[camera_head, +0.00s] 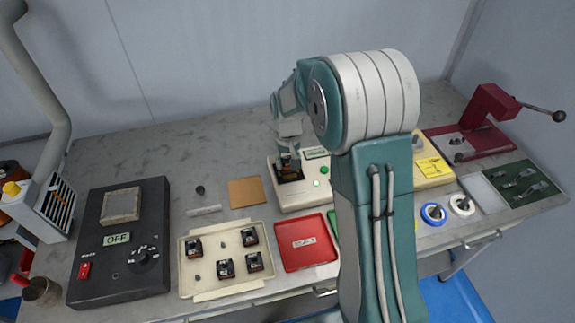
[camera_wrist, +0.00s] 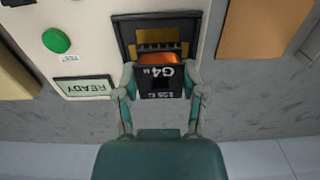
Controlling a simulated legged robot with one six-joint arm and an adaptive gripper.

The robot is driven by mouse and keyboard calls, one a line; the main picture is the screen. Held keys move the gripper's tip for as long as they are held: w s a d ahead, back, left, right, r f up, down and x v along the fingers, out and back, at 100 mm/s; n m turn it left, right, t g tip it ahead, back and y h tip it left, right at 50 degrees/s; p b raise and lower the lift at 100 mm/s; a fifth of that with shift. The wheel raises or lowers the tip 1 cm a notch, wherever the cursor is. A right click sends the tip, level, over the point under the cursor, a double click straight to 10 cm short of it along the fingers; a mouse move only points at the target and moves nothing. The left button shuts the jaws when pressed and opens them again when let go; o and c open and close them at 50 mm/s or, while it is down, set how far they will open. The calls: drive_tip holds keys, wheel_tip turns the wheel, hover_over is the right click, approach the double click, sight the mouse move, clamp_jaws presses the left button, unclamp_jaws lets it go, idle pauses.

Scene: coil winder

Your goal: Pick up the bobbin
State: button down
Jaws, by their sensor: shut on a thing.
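The bobbin (camera_wrist: 162,80) is black with orange copper winding and white print reading "G4". It sits at the dark square socket (camera_wrist: 124,32) of a cream tester (camera_head: 300,204); I cannot tell whether it is fully seated or slightly raised. My gripper (camera_wrist: 163,92) is shut on it, one finger on each side. In the head view my gripper (camera_head: 287,160) is over the tester's left part, and the bobbin is mostly hidden there. The tester's display (camera_wrist: 84,87) reads "READY", beside a green button (camera_wrist: 56,40).
A cream tray (camera_head: 221,288) holds several similar bobbins. A red tray (camera_head: 306,260) lies in front of the tester, with a green one partly hidden by my arm. A black box (camera_head: 119,210) showing "OFF" stands left, a brown pad (camera_head: 245,192) beside the tester, a red press (camera_head: 487,105) right.

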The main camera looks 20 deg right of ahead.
drive_tip(key=s+r, duration=1.1)
drive_tip(key=s, duration=0.3)
drive_tip(key=shift+r, duration=0.15)
